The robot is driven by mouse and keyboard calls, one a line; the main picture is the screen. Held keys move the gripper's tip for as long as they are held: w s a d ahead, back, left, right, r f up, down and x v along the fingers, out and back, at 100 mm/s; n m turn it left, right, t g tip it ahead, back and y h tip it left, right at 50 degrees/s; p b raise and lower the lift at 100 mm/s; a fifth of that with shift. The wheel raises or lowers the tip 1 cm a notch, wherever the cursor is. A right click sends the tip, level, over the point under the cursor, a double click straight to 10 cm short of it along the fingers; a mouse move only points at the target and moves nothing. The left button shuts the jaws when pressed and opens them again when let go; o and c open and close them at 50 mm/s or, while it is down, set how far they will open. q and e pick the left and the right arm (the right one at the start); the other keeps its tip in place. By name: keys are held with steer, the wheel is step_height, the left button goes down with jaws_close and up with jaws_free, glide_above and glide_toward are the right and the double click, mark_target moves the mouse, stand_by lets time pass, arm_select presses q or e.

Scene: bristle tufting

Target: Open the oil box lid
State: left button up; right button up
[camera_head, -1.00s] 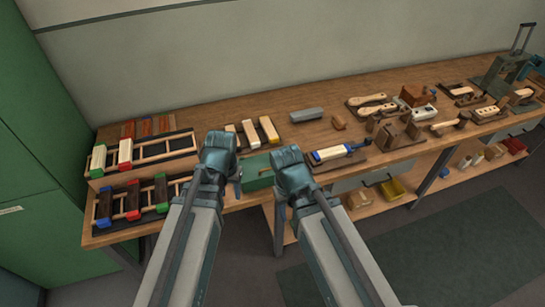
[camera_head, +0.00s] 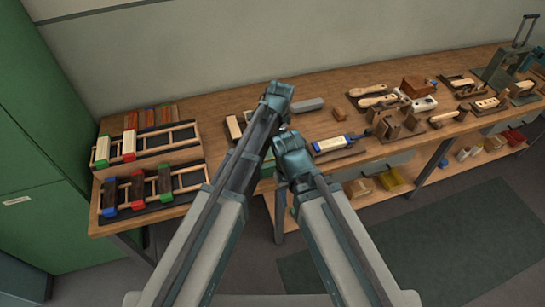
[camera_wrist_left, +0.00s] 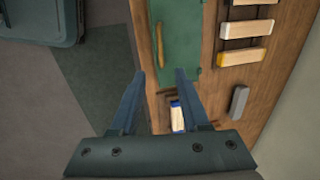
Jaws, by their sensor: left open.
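The green oil box shows in the left wrist view (camera_wrist_left: 183,50) with a flat green lid, which looks shut, and a wooden bar handle (camera_wrist_left: 160,42) along its left edge. In the head view only a small green part of the box (camera_head: 267,168) shows between my arms. My left gripper (camera_wrist_left: 160,74) is open and empty, its fingertips appearing over the handle end of the box. In the head view the left arm reaches over the bench and its fingers are hidden. My right gripper (camera_head: 290,165) is by the bench's front edge; its fingertips are unclear.
Brush racks (camera_head: 150,165) stand on the left of the bench. A grey bar (camera_head: 307,105) and a cream block with a blue end (camera_head: 330,144) lie close to the arms. Wooden tools and blocks (camera_head: 400,125) fill the right side.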

mark_target(272, 159)
arm_select(q)
steer(key=f+b, duration=0.4)
steer(key=w+f+b, duration=0.1)
steer(key=f+b, duration=0.3)
steer(key=w+a+f+b, duration=0.1)
steer(key=f+b, duration=0.3)
steer(key=f, duration=0.1)
steer(key=shift+w+f+b, duration=0.1)
steer(key=shift+w+b, duration=0.15)
steer(key=shift+b, duration=0.15)
steer(key=shift+c, duration=0.3)
jaws_close()
stand_by(0.6)
